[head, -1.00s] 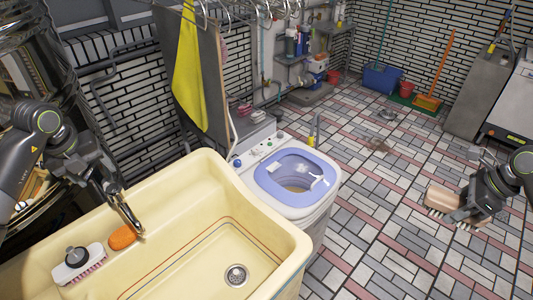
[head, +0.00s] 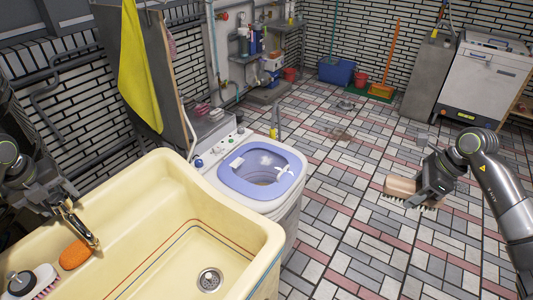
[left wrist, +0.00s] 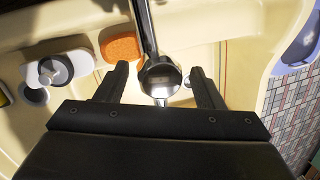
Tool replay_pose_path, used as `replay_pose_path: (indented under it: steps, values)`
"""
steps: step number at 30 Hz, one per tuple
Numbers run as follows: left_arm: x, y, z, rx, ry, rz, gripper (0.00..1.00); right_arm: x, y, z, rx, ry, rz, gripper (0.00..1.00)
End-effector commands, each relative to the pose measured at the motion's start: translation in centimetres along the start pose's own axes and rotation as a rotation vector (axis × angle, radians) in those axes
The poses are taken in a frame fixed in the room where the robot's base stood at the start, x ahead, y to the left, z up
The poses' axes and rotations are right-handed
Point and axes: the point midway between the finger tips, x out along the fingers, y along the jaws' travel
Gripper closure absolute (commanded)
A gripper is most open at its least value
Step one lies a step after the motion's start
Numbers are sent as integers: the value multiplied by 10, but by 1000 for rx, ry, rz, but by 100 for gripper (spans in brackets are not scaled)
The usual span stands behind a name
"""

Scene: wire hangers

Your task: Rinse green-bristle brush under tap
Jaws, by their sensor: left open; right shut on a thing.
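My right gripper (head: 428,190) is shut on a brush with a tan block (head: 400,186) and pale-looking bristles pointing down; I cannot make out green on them. It is held out over the tiled floor, well right of the sink (head: 262,235). The metal tap (head: 84,228) stands at the sink's left side. My left gripper (head: 66,205) is at the tap. In the left wrist view, the open left gripper (left wrist: 160,72) has the tap (left wrist: 160,76) between its fingers. I cannot tell whether water runs.
An orange sponge (head: 75,255) and a brush with pinkish-white bristles (head: 45,281) lie on the sink's left ledge. A washing machine (head: 262,172) stands between the sink and the open floor. A yellow cloth (head: 138,70) hangs behind the sink.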

Motion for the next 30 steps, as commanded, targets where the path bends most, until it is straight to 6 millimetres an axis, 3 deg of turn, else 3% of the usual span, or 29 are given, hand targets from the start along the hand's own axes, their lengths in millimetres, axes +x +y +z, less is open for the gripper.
replay_pose_path:
  steps: [6,17,23,30]
  values:
    - [12,0,0,0,-1,0,38,10,0,-4,0,0,0,71]
    - [13,0,0,0,0,0,38,10,0,-4,0,0,0,71]
    - [13,0,0,0,0,0,64,10,0,-4,0,0,0,71]
    - [13,0,0,-59,-10,10,66,9,0,-4,0,0,0,71]
